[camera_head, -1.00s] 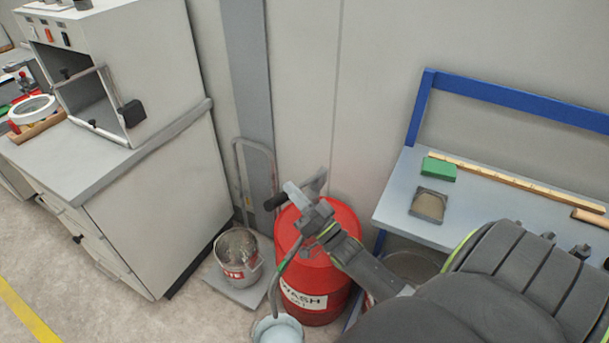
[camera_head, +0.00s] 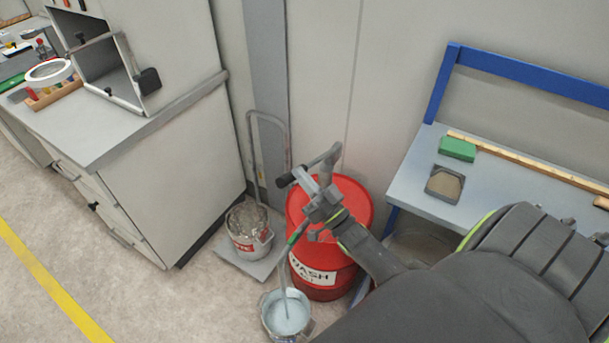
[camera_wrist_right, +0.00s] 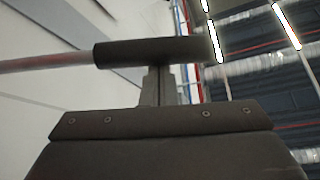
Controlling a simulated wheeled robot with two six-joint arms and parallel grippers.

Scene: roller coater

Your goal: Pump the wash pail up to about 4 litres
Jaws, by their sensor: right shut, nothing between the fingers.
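The wash pail (camera_head: 270,325) stands on the floor in front of the red WASH drum (camera_head: 325,275). It holds pale blue-grey liquid; its level against any mark is not readable. A grey spout tube (camera_head: 283,285) comes down from the drum's top into the pail. A pump handle with a black grip (camera_head: 286,180) stands above the drum. My right gripper (camera_head: 304,183) is shut and empty, with its fingertips at the handle. In the right wrist view the black grip (camera_wrist_right: 150,51) lies across the fingertips (camera_wrist_right: 157,88), not between them; whether they touch is unclear. My left gripper is not in view.
A bucket with a red label (camera_head: 243,240) stands on a grey platform (camera_head: 240,268) left of the drum. A grey cabinet (camera_head: 175,170) is farther left. A table with a blue frame (camera_head: 530,75) stands right. Floor at front left is clear.

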